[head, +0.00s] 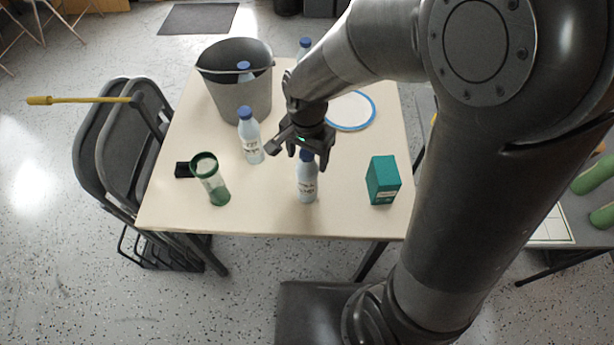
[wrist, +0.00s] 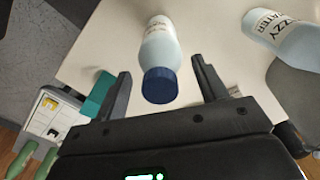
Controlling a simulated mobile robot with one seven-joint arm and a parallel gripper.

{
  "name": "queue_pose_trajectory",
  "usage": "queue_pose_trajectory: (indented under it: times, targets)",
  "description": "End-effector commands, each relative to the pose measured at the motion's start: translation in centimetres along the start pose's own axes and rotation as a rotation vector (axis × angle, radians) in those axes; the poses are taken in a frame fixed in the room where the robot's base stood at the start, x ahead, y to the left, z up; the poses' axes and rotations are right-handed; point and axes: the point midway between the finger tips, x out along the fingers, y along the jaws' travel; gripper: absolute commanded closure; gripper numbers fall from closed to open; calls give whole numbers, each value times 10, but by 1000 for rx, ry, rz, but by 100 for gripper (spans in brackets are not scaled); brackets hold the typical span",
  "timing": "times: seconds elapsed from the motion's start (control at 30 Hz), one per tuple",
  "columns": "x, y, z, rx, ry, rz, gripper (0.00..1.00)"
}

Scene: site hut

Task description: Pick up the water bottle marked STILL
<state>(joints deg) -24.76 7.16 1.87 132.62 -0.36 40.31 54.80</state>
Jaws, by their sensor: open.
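A water bottle (head: 307,184) with a blue cap stands upright near the front of the table, below my gripper (head: 300,153). In the wrist view this bottle (wrist: 160,45) shows between the two open fingers, cap towards me; its label is too foreshortened to read. A second bottle (head: 250,138), left of it in the head view, reads FIZZY WATER in the wrist view (wrist: 285,32). A third bottle (head: 245,70) shows at the grey bucket, and a fourth (head: 304,46) stands at the back, partly hidden by my arm; their labels cannot be read.
Folding chairs (head: 118,150) stand at the left edge.

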Motion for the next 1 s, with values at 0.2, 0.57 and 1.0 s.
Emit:
queue_pose_trajectory:
  times: [0.2,0.57,1.0]
  targets:
    - [0,0,0,0,1,-1,35]
    - [0,0,0,0,1,-1,64]
    - [0,0,0,0,1,-1,100]
